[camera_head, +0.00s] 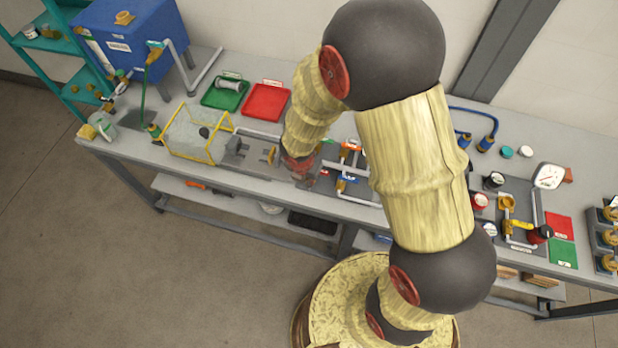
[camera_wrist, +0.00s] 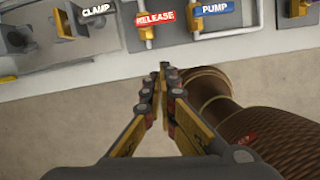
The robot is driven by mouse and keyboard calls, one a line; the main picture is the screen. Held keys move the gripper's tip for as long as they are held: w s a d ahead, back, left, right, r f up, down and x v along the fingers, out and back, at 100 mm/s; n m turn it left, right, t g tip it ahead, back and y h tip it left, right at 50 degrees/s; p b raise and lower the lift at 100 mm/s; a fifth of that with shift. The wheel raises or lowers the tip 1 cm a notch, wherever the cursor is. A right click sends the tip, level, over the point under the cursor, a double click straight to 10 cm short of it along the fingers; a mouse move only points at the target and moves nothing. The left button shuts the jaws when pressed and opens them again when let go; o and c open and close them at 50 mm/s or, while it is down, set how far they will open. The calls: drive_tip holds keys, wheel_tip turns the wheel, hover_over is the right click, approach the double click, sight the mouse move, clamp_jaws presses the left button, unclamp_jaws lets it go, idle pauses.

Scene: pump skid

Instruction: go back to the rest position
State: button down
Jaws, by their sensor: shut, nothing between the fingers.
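My gripper (camera_head: 298,167) is at the end of my arm, over the front part of the workbench (camera_head: 262,182) near its middle. In the wrist view my gripper (camera_wrist: 163,70) is shut with its fingertips together and nothing between them. The fingertips show against the floor just off the bench's front edge. Beyond them are labels reading CLAMP (camera_wrist: 96,10), RELEASE (camera_wrist: 155,18) and PUMP (camera_wrist: 214,8). In the head view my arm hides part of the bench behind it.
A green tray (camera_head: 225,94) and a red tray (camera_head: 266,101) lie at the back. A yellow-framed box (camera_head: 196,137) stands left of my gripper. A blue tank (camera_head: 133,37) is at the far left. A gauge (camera_head: 548,176) and valves stand at the right. The front floor is clear.

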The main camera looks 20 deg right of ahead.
idle(0.4)
drive_tip(key=s+d+r+m+t+y+b, duration=0.1)
drive_tip(key=s+r+m+b, duration=0.7)
drive_tip(key=m, duration=0.5)
drive_tip(key=s+d+r+m+t+b, duration=0.2)
drive_tip(key=s+r+m+b, duration=0.6)
drive_tip(key=m, duration=0.6)
drive_tip(key=shift+s+d+r+m+t+y+b, duration=0.15)
drive_tip(key=shift+r+m+t+y+b, duration=0.2)
drive_tip(key=shift+b, duration=0.3)
drive_tip(key=shift+r, duration=0.1)
drive_tip(key=shift+d, duration=0.1)
